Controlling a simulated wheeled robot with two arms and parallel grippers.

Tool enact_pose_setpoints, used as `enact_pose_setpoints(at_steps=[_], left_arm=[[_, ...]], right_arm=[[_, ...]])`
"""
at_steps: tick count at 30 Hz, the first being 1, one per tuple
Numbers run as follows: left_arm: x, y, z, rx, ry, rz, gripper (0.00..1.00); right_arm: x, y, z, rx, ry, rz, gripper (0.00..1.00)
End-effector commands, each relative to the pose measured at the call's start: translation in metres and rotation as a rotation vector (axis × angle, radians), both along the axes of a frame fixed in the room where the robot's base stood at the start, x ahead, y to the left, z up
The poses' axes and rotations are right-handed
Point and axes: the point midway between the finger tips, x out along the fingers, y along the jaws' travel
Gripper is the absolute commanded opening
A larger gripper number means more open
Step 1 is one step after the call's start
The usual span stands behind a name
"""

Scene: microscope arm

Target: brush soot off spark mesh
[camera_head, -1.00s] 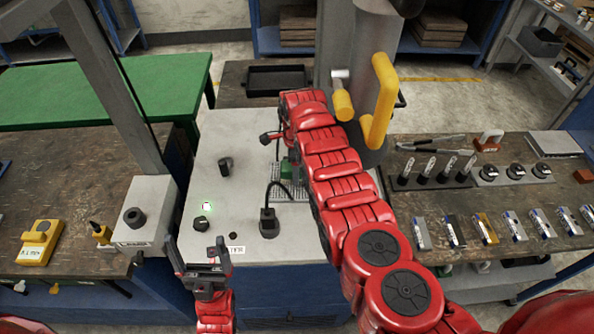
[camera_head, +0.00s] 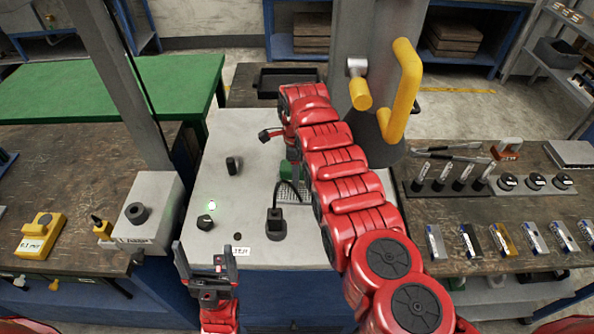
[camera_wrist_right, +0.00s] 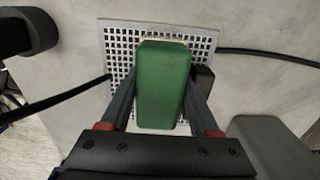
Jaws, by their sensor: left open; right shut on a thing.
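The spark mesh (camera_wrist_right: 206,38) is a pale square grid with dark holes, set in the grey cabinet top. In the head view only a bit of it (camera_head: 281,186) shows beside my right arm. My right gripper (camera_wrist_right: 163,100) is shut on a green block-like brush (camera_wrist_right: 163,82), held over the mesh. A thin pale edge of the brush shows at its far end; I cannot tell whether it touches the mesh. In the head view the green brush (camera_head: 287,169) is mostly hidden by my right arm. My left gripper (camera_head: 206,262) is open and empty at the cabinet's front edge.
A black plug with a cable (camera_head: 276,222) stands on the cabinet top (camera_head: 222,190) near the mesh. Black knobs (camera_head: 233,165) and a lit green lamp (camera_head: 211,206) are to the left. A yellow handle (camera_head: 402,90) rises behind. The right bench (camera_head: 480,209) holds several tools.

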Motion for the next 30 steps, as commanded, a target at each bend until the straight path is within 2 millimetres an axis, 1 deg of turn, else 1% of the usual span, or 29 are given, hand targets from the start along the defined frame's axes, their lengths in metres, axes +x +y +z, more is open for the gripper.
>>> enact_pose_setpoints(at_steps=[8,18,30], left_arm=[[0.000,0.000,0.021,0.000,0.000,0.000,0.92],[0.000,0.000,0.046,0.000,0.000,0.000,0.92],[0.000,0.000,0.047,0.000,0.000,0.000,0.92]], right_arm=[[-0.001,-0.008,0.004,0.001,0.004,-0.002,0.18],[-0.002,-0.022,0.004,0.000,0.002,0.000,0.18],[-0.002,-0.026,0.002,0.000,0.001,0.000,0.18]])
